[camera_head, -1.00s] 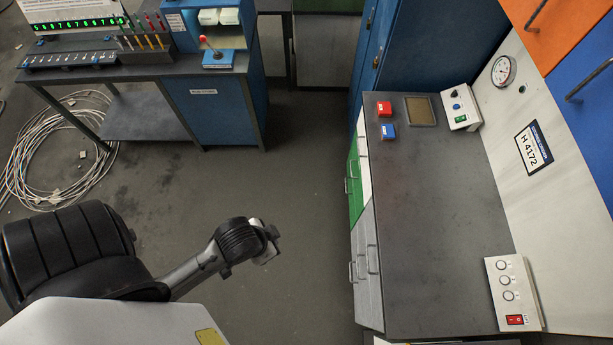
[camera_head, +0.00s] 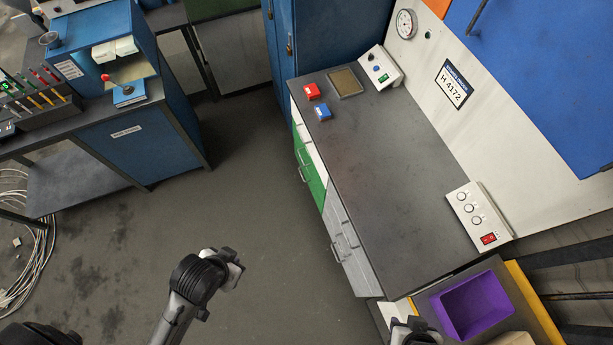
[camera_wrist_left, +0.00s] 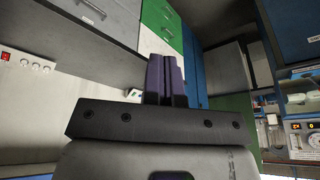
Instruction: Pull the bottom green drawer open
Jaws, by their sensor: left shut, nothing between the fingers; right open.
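The green drawer fronts (camera_head: 309,165) are on the left side of the long workbench in the head view, with small metal handles. They look flush with the cabinet. I cannot clearly separate the bottom drawer from the one above it. The green fronts also show at the top of the left wrist view (camera_wrist_left: 162,18), which looks upside down. My left gripper (camera_head: 232,264) is shut and empty over open floor, to the left of the bench and apart from the drawers. Its dark fingers (camera_wrist_left: 166,72) are together in the wrist view. My right gripper (camera_head: 414,328) is open at the bottom edge, partly cut off.
Grey drawers (camera_head: 346,245) sit beside the green ones. A purple bin (camera_head: 474,303) stands near the bench's near end. A blue cabinet (camera_head: 285,55) is at the far end, and a blue workstation (camera_head: 150,145) stands left. The floor between is clear.

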